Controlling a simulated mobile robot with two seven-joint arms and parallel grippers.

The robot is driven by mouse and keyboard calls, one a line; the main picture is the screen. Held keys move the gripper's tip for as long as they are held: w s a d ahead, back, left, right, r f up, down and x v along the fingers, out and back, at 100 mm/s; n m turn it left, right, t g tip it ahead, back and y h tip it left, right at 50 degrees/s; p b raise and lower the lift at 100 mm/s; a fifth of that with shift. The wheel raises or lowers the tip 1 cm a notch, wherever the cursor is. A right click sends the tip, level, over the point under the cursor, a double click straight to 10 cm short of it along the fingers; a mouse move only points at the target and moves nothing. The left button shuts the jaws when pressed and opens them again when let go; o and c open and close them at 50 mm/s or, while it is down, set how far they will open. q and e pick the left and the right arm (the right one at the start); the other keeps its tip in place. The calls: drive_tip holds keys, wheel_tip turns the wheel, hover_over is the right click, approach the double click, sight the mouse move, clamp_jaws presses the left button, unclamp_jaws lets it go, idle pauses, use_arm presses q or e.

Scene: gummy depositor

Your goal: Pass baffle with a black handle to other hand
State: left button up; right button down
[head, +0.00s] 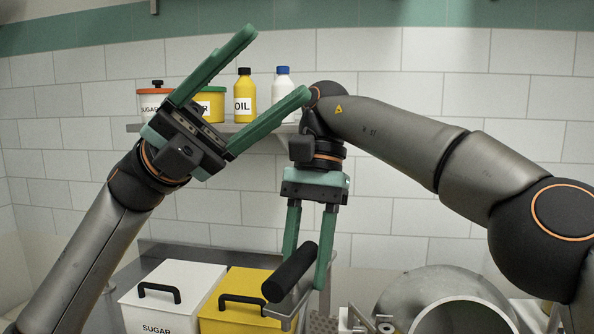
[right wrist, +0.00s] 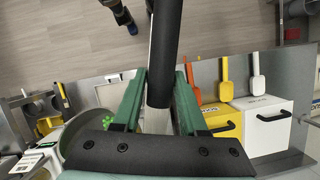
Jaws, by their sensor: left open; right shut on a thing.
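The baffle's black handle (head: 292,272) slants below my right gripper (head: 306,272), with its grey metal part (head: 284,311) partly visible underneath. My right gripper points down and is shut on the baffle. In the right wrist view the black handle (right wrist: 165,45) extends away past the green fingers, and the pale metal part (right wrist: 157,120) lies between them. My left gripper (head: 277,62) is higher, to the left of my right wrist. It is open and empty, with its fingers spread toward the upper right, apart from the baffle.
A white sugar box (head: 172,290) and a yellow box (head: 240,300) stand on the counter below. A shelf behind my left gripper holds an oil bottle (head: 243,98), a blue-capped bottle (head: 283,95) and pots. A round metal machine part (head: 440,285) is at the lower right.

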use_arm(q)
drive_tip(key=s+d+f+m+t+y, duration=0.1)
drive_tip(key=s+d+t+y, duration=0.2)
drive_tip(key=s+d+y, duration=0.5)
drive_tip(key=n+t+y, duration=0.8)
drive_tip(key=t+y, duration=0.5)
drive_tip(key=t, duration=0.1)
approach(297, 258)
drive_tip(key=x, duration=0.9)
drive_tip(key=shift+f, duration=0.25)
